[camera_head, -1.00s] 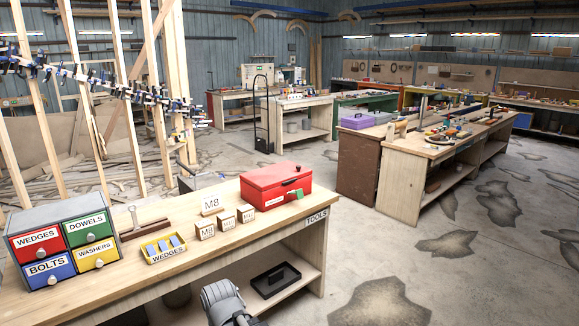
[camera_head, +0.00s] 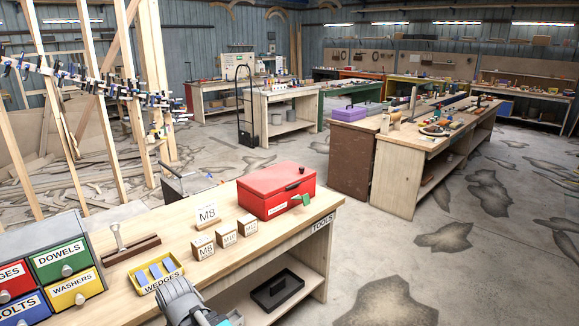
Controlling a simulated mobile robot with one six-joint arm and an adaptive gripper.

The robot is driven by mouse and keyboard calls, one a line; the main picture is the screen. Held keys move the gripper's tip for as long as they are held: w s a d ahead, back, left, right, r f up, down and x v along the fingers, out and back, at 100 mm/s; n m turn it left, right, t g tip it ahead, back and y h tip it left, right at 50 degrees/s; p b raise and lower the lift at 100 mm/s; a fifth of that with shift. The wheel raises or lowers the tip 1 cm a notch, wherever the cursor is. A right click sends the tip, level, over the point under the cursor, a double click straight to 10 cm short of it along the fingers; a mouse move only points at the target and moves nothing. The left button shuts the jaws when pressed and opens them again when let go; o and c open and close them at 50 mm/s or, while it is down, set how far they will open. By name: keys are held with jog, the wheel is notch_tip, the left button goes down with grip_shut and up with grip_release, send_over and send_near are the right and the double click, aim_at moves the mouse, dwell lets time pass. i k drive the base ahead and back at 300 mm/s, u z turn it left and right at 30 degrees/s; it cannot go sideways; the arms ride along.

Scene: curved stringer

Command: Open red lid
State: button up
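The red box with its red lid (camera_head: 276,178) stands at the far right end of the wooden workbench (camera_head: 225,238). The lid looks closed. A dark knob (camera_head: 302,170) sits on the lid near its right end. A small green tag or piece (camera_head: 302,200) is at the box's front right corner, beside a white label. Part of my own arm shows at the bottom edge, in front of the bench and left of the box. My gripper's fingers cannot be made out.
Wooden blocks marked M8 and similar (camera_head: 203,247) stand left of the box, with an M8 sign (camera_head: 207,215) behind. A yellow wedges tray (camera_head: 156,275) and labelled drawers (camera_head: 62,268) are further left. A black tray (camera_head: 277,290) lies on the lower shelf. Open floor lies right.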

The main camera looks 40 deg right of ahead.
aim_at(267, 182)
jog(key=z, duration=0.1)
jog(key=i, duration=0.75)
jog(key=z, duration=0.9)
jog(key=i, duration=1)
jog(key=z, duration=0.6)
jog(key=k, duration=0.95)
jog(key=z, duration=0.2)
jog(key=i, duration=0.5)
jog(key=u, duration=0.05)
